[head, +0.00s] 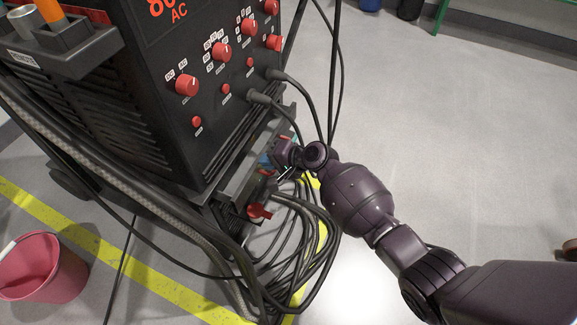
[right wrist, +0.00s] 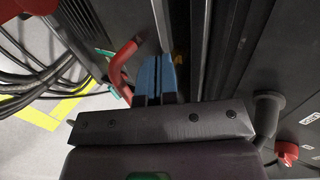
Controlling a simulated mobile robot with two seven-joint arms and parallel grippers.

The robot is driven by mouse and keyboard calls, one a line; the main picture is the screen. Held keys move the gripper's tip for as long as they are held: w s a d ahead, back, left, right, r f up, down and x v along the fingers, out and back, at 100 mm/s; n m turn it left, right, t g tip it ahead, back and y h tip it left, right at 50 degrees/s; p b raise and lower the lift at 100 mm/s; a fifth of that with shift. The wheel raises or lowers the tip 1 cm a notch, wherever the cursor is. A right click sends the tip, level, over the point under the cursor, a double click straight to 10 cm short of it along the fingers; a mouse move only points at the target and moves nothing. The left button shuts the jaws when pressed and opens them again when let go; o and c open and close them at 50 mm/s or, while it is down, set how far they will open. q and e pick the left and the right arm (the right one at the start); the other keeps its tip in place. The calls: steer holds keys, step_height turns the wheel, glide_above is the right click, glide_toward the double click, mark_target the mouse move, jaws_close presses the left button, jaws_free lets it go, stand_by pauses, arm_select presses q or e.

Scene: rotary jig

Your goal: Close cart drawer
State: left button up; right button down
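The cart (head: 100,120) carries a dark machine with red knobs. Below its front panel, a grey drawer edge (head: 237,180) juts out, so the drawer looks at least partly open; how far I cannot tell. My right gripper (head: 268,160) is at this edge, its tips partly hidden. In the right wrist view, its two blue fingertips (right wrist: 158,76) lie side by side, looking shut with nothing visible between them. They are beside a grey metal rail (right wrist: 192,50). A curved red handle-like part (right wrist: 121,66) is just left of them. My left gripper is not in view.
Looped black cables (head: 290,245) hang beside the drawer and my right forearm. A red lever (head: 259,211) sticks out below. A pink bucket (head: 45,268) stands on the floor at lower left. The floor to the right is mostly clear.

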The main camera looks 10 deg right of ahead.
steer(key=shift+w+a+f, duration=0.1)
steer(key=shift+w+a, duration=0.3)
steer(key=shift+a, duration=0.2)
steer(key=shift+w+a, duration=0.35)
steer(key=shift+a, duration=0.2)
steer(key=shift+d, duration=0.1)
